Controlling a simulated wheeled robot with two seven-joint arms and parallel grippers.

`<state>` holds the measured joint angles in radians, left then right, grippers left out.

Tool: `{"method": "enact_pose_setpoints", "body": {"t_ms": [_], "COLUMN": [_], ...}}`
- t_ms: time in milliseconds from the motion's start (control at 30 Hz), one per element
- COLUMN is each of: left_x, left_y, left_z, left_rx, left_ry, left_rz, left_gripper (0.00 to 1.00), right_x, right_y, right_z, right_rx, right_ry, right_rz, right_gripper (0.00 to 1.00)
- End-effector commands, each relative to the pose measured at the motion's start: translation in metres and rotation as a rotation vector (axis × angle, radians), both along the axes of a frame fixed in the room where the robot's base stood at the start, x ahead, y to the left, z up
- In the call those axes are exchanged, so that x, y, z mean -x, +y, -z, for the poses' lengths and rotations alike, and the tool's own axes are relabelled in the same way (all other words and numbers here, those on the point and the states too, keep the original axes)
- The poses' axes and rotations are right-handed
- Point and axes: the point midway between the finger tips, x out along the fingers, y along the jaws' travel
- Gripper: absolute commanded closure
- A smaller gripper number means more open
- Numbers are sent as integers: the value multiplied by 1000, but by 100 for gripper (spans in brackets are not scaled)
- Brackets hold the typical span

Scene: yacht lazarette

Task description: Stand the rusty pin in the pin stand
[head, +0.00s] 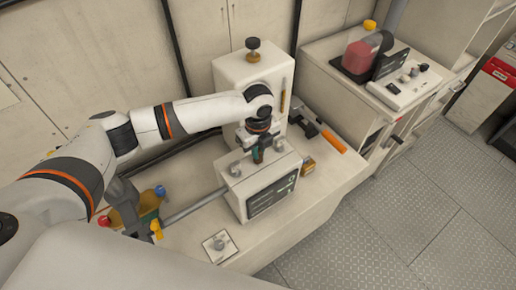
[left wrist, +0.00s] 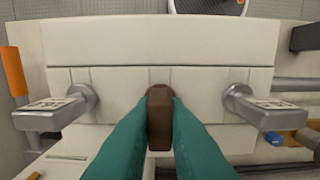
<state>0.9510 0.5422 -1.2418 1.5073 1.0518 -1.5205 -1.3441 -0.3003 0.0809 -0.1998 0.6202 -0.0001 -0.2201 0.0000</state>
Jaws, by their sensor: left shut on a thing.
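My left gripper (head: 258,156) is over the top of a white box unit with a dark screen (head: 272,197). In the left wrist view its two teal fingers (left wrist: 160,105) are shut on a brown, rust-coloured pin (left wrist: 159,135), between two silver knobs. I cannot tell whether the pin touches the unit. In the head view the pin is hidden or too small to make out. A small pale square plate with a grey round fitting (head: 219,245) lies on the bench; I cannot tell whether it is the pin stand. My right gripper is out of view.
A tall white housing with a black knob (head: 254,50) stands behind the unit. An orange-handled tool (head: 333,142) lies to its right. A grey bar (head: 193,205) runs left from the unit towards blue and yellow knobs. The bench front right (head: 310,215) is clear.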

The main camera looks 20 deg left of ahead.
Motion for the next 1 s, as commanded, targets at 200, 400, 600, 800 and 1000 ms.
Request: {"method": "enact_pose_setpoints", "body": {"t_ms": [200, 400, 600, 800, 1000], "left_x": [0, 0, 0, -1, -1], "left_y": [0, 0, 0, 0, 0], "left_z": [0, 0, -1, -24, -67], "left_rx": [0, 0, 0, 1, 2], "left_ry": [0, 0, 0, -4, -6], "left_rz": [0, 0, 0, 1, 1], "left_gripper": [78, 62, 62, 62, 62], "right_x": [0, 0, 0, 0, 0], "right_y": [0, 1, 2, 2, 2], "right_z": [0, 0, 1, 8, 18], "right_rx": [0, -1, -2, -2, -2], "right_ry": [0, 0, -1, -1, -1], "right_rz": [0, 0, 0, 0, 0], "right_gripper": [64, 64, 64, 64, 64]}}
